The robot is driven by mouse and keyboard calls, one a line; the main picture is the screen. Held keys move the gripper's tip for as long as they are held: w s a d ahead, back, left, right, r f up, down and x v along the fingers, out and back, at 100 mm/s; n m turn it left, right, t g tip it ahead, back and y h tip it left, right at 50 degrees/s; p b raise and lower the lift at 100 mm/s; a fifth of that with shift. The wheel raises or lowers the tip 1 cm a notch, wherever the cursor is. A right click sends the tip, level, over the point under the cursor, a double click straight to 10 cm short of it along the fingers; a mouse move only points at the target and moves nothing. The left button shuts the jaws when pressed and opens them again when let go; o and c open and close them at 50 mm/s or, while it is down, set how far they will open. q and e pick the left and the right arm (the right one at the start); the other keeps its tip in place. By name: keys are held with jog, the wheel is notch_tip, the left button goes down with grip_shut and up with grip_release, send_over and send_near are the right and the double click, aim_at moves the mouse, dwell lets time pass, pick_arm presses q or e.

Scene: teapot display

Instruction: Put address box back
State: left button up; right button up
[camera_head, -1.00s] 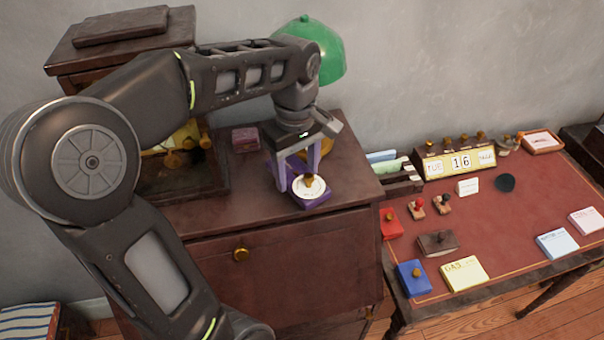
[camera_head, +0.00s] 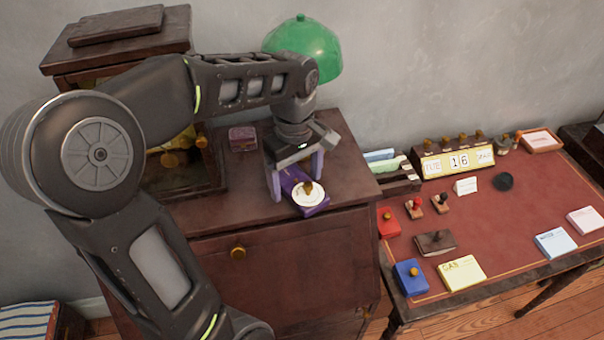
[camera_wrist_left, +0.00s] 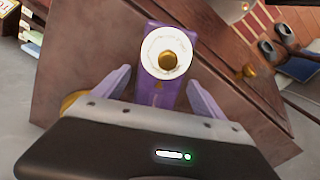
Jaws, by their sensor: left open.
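A purple box (camera_head: 318,208) with a white round dial and a gold knob on top lies on the dark wooden cabinet top, near its front edge. I cannot tell for sure whether it is the address box. My left gripper (camera_head: 296,178) is open just behind it, with its two lilac fingers apart. In the left wrist view, the purple box (camera_wrist_left: 160,95) extends between the open fingers, with a gap on each side. My right gripper is not in view.
A small maroon box (camera_head: 243,139) sits farther back on the cabinet (camera_head: 225,205). A green lamp (camera_head: 304,48) stands behind my left arm. The desk (camera_head: 490,215) at right holds stamps, a red box, a blue box (camera_head: 411,277), paper pads and a calendar (camera_head: 458,161).

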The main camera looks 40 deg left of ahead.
aim_at(297, 182)
pick_arm(q)
jog(key=shift+r, duration=0.1)
jog(key=shift+r, duration=0.2)
notch_tip(297, 182, up, 6)
jog(key=shift+f, duration=0.25)
notch_tip(297, 182, up, 6)
jog(key=p, duration=0.4)
jog(key=shift+r, duration=0.15)
dwell(0.3)
